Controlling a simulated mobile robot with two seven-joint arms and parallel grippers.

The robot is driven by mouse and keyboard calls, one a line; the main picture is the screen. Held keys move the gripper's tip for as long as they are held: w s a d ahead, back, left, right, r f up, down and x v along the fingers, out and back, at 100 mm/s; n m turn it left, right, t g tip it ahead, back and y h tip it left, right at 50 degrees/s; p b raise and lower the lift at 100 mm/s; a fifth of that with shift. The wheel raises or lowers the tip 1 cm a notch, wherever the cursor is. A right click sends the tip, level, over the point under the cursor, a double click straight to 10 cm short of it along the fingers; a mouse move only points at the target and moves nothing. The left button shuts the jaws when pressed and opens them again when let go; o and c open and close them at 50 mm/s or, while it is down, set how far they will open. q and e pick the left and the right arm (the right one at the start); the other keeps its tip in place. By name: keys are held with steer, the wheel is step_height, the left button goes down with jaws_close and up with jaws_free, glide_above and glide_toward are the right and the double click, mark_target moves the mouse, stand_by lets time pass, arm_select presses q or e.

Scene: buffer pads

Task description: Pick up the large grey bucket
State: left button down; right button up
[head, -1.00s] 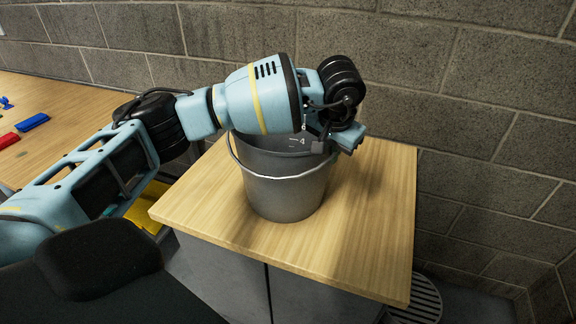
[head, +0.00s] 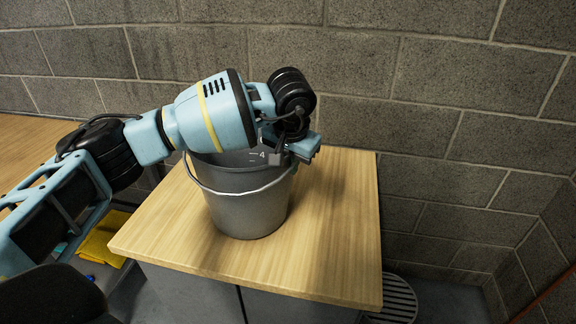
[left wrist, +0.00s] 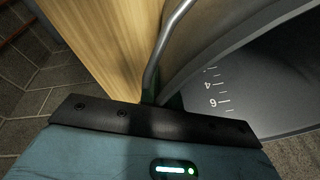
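The large grey bucket (head: 245,212) stands upright on a wooden-topped cabinet (head: 335,240). Its wire handle hangs down across the front. My left gripper (head: 288,157) is at the bucket's right rim, pointing down, and the wrist above it covers part of the opening. In the left wrist view the bucket's inner wall (left wrist: 265,85) shows scale marks, and its rim runs in to the middle of the gripper (left wrist: 162,101). The fingers are mostly hidden there, so I cannot tell whether they are closed on the rim. My right gripper is out of view.
A grey block wall (head: 440,130) stands close behind the cabinet. A wooden table (head: 30,140) is at the left, with a yellow item (head: 103,238) below the arm. A round grate (head: 398,298) lies on the floor at right. The cabinet top right of the bucket is clear.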

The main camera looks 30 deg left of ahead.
arm_select(q)
steer(key=shift+w+r, duration=0.1)
steer(key=shift+r, duration=0.6)
step_height(320, 180, up, 2)
steer(key=shift+r, duration=0.1)
steer(key=s+a+r+b, duration=0.1)
steer(key=s+a+b, duration=0.1)
steer(key=s+a, duration=0.8)
steer(key=shift+a, duration=1.1)
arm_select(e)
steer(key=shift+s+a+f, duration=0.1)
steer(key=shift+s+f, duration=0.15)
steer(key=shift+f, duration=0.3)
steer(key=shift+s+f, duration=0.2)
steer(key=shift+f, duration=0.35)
arm_select(q)
steer(key=shift+s+a+r, duration=0.1)
steer(key=shift+s, duration=0.05)
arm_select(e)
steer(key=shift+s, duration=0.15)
